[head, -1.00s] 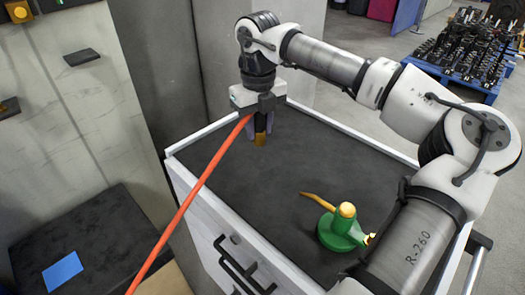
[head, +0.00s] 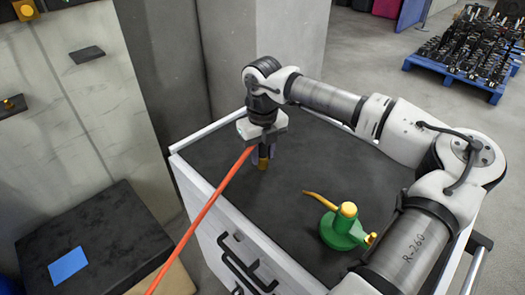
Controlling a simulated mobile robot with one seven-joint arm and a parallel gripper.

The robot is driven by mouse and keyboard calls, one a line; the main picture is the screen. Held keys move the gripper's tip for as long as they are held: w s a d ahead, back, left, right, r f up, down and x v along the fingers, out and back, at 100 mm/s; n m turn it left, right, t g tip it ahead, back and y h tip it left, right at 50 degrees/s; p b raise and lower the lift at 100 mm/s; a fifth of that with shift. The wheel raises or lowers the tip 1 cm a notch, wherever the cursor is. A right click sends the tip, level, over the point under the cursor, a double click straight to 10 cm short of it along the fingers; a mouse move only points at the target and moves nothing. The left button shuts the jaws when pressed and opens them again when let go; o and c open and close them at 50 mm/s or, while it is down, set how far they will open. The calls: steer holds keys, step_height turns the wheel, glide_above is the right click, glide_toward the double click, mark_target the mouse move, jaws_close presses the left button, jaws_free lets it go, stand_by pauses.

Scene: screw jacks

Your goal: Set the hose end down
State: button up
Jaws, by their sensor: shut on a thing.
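The orange hose (head: 205,212) runs from the lower left of the head view up to my gripper (head: 264,158). My gripper points down over the far left part of the cart's dark top. It is shut on the brass hose end (head: 263,164), which hangs upright below the fingers. The hose end is close to the top; I cannot tell whether it touches. The grip itself is partly hidden by the fingers and the hose.
A green oil can (head: 343,229) with a brass spout stands on the cart top (head: 300,150), right of my gripper. White raised edges border the top. A dark block with a blue sheet (head: 68,265) stands at lower left. A blue pallet of black parts (head: 465,75) is behind.

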steer(key=o, duration=1.1)
steer(key=shift+c, duration=0.2)
steer(key=shift+r+p, duration=0.25)
steer(key=shift+p, duration=0.1)
step_height(320, 180, up, 12)
steer(key=shift+f+b, duration=0.1)
steer(key=shift+b, duration=0.75)
